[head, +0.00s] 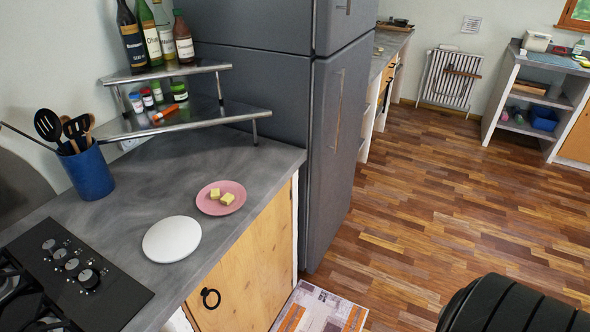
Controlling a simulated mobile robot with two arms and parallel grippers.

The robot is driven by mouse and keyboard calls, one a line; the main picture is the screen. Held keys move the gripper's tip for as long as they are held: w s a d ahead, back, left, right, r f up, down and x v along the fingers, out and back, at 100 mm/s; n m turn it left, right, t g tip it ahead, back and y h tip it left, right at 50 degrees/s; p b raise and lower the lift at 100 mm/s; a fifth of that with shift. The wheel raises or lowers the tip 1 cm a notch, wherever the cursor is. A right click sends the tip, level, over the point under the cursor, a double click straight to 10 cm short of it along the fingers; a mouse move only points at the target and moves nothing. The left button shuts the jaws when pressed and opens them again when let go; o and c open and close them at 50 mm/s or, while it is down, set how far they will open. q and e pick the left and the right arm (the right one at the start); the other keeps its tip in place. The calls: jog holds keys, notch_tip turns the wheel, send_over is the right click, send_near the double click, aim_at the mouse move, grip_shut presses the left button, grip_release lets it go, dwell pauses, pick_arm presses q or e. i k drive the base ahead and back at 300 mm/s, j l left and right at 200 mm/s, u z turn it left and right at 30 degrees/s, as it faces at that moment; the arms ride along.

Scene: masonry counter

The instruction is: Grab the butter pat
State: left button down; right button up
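Two pale yellow butter pats, one at the left (215,193) and one at the right (227,199), lie close together on a small pink plate (207,206). The plate rests on the grey counter (150,195) near its front edge. Nothing covers the pats. Neither my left gripper nor my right gripper shows in the head view, so I cannot see whether they are open or shut.
A white round board or plate (172,239) lies in front of the pink plate. A black stove (75,265) is at lower left, a blue utensil holder (88,173) at the back. A metal shelf (185,122) with bottles and jars stands behind. A grey fridge (335,130) bounds the right.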

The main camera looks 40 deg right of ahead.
aim_at(227, 198)
jog(key=z, duration=0.7)
jog(key=u, duration=0.5)
jog(key=l+u, duration=0.35)
jog(key=i+l+u, duration=0.1)
jog(key=l+u, duration=0.6)
